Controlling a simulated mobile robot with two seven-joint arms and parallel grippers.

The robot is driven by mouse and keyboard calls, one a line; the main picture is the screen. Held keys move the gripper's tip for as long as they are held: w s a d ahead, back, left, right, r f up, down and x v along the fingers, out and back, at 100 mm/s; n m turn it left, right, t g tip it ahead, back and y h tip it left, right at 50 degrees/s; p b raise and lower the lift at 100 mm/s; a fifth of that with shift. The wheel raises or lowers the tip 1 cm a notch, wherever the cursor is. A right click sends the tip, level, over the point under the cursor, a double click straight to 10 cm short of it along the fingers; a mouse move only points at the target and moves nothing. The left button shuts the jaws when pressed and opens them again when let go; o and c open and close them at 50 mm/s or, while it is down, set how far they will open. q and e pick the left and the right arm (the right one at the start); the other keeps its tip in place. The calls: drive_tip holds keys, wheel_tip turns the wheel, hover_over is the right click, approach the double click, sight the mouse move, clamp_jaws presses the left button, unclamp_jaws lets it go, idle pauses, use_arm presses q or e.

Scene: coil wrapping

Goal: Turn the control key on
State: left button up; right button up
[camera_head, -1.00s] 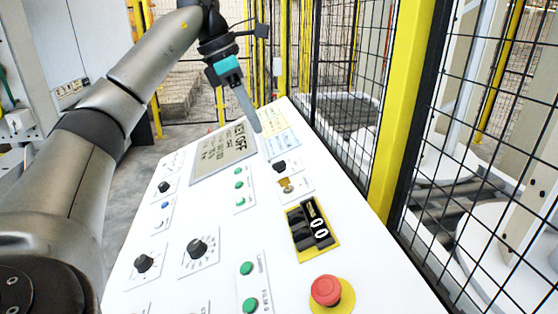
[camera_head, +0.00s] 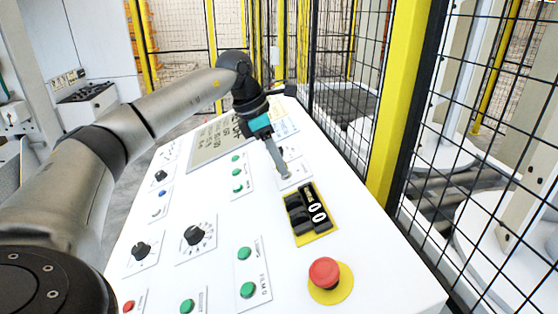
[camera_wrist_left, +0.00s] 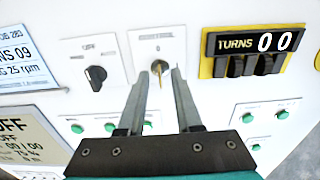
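The control key (camera_wrist_left: 159,68) is a small brass-coloured key in a round lock on a white plate (camera_wrist_left: 142,46), in the left wrist view. My left gripper (camera_wrist_left: 161,78) has its two grey fingers apart, one on each side of the key, with a gap visible between. I cannot tell whether either finger touches it. In the head view my left gripper (camera_head: 284,174) reaches down to the key's plate and its fingers hide the key. The display screen (camera_wrist_left: 30,137) shows "OFF" in the part that is visible. My right gripper is not in view.
A black selector knob (camera_wrist_left: 96,77) sits left of the key and a TURNS counter (camera_wrist_left: 250,48) right of it. Green buttons (camera_head: 237,174) are nearby. A red emergency stop (camera_head: 324,272) is at the panel's front. A yellow post (camera_head: 400,110) and mesh fence stand along the right.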

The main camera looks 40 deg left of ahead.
use_arm(q)
drive_tip(key=shift+f, duration=0.15)
drive_tip(key=shift+c, duration=0.2)
clamp_jaws()
idle(1.2)
